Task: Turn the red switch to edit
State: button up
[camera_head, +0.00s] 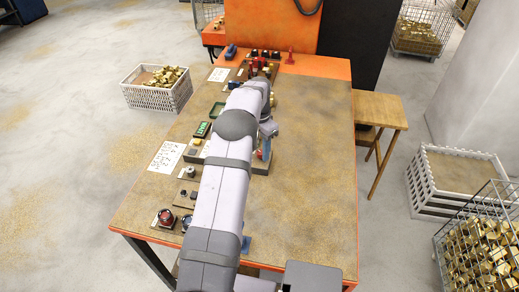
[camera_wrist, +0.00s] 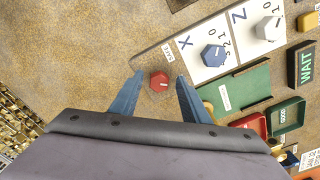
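The red switch (camera_wrist: 159,82) is a small red hexagonal knob with a pale pointer mark, seen in the wrist view on the brown surface. A small white label (camera_wrist: 168,52) lies just above it. My gripper (camera_wrist: 160,77) is open, with one blue finger on each side of the red switch and visible gaps between. Nothing is held. How high the fingertips are above the surface is hard to tell. In the head view my arm covers much of the panel around the switch.
Right of the switch are a blue X knob (camera_wrist: 213,55), a white Z knob (camera_wrist: 269,28), a green plate (camera_wrist: 236,94), a WAIT display (camera_wrist: 304,65) and a green GOOD button (camera_wrist: 288,114). In the head view the table's right side (camera_head: 315,150) is clear.

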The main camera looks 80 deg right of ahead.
jog(key=shift+r+b, duration=1.15)
jog(key=shift+r, duration=2.5)
